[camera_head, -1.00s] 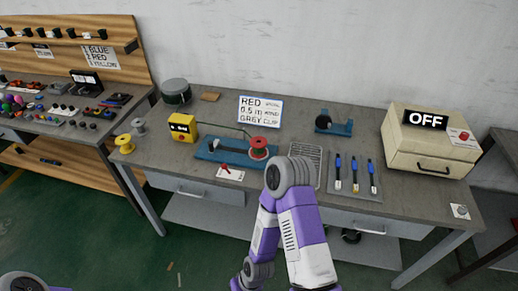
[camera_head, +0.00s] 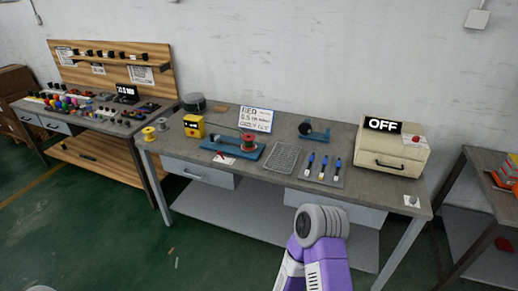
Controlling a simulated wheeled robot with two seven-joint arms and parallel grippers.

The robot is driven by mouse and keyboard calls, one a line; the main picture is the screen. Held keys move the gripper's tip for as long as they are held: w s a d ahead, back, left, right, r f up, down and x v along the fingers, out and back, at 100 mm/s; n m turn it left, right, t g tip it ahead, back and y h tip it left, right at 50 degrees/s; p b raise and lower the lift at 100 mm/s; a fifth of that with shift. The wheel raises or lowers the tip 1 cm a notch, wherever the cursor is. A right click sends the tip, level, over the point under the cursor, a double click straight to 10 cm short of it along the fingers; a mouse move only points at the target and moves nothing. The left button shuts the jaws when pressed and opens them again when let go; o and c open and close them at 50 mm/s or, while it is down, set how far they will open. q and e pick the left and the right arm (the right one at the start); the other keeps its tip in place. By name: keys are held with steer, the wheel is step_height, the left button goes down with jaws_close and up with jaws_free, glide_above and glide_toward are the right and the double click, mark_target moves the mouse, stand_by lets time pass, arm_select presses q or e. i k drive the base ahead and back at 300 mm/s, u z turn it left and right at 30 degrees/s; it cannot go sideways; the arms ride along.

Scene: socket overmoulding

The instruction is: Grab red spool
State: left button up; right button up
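The red spool (camera_head: 247,143) sits upright on the right end of a blue winding fixture (camera_head: 222,148) on the grey workbench (camera_head: 270,118). A thin rod reaches over the fixture toward the spool. A grey rounded joint and purple link of my arm show at the bottom, right of centre, in front of the bench and apart from the spool. Neither gripper shows in the head view.
Left of the fixture are a yellow device (camera_head: 194,126), a yellow spool (camera_head: 149,134) and a grey spool (camera_head: 162,124). Green floor lies in front.

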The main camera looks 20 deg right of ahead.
mark_target(248, 138)
steer(key=z, duration=0.9)
steer(key=i, duration=1.5)
steer(key=u, duration=0.4)
